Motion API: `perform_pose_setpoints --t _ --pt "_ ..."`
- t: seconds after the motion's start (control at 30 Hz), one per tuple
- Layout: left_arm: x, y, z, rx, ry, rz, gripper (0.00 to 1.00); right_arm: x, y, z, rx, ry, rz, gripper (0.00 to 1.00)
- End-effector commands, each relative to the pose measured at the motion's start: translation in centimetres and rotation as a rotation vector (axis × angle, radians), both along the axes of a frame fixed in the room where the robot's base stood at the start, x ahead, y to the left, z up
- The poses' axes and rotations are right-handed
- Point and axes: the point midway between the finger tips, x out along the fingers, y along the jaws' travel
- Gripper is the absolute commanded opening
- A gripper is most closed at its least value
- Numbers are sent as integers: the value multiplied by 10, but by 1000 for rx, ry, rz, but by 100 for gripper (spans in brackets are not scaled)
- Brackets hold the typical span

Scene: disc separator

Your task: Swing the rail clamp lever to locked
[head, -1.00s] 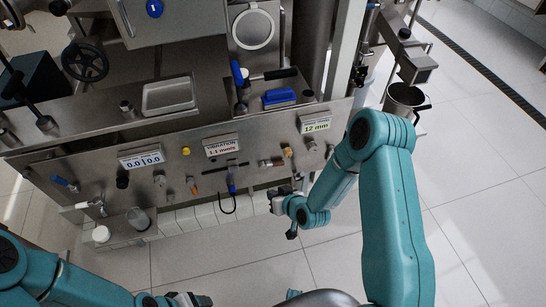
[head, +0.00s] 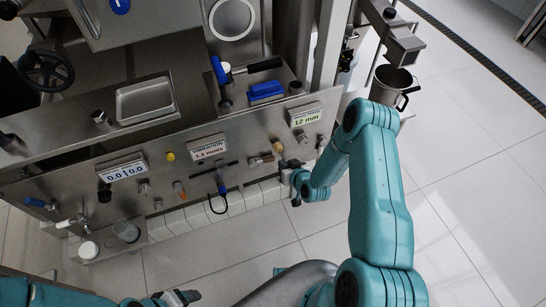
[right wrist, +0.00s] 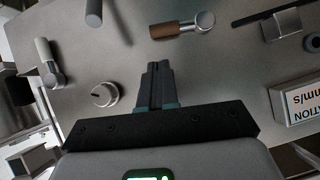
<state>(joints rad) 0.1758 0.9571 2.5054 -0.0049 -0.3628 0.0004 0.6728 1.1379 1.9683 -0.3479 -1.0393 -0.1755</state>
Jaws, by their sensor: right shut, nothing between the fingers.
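I cannot tell for sure which fitting is the rail clamp lever. A short lever with a brown grip (right wrist: 172,30) stands out from the steel panel in the right wrist view. A small round knob (right wrist: 104,95) sits left of my right gripper (right wrist: 155,82). The right gripper is shut and empty, with its fingertips in front of the panel and apart from the brown grip. In the head view the right gripper (head: 291,179) is at the panel's lower right edge. My left gripper (head: 181,297) is at the bottom edge, partly cut off; its jaws are unclear.
The steel panel (head: 130,196) carries displays, knobs and several small levers. A black-handled lever with a blue part (head: 255,67) lies on the ledge above, near a blue block (head: 266,90). A steel mug (head: 391,85) stands at the right. Tiled floor (head: 460,170) is clear there.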

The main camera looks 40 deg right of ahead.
Motion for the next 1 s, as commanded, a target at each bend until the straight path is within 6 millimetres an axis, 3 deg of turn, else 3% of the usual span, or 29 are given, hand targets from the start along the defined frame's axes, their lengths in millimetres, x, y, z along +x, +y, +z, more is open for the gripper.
perform_pose_setpoints --t 0.4,0.63,1.0 --pt "0 0 -5 0 0 0 68 62 -5 -39 0 -1 5 0" --pt "0 0 -6 0 -1 0 68 72 -6 -44 1 0 5 0" --pt "0 0 -9 0 -1 0 68 72 -6 -46 8 -2 4 0"
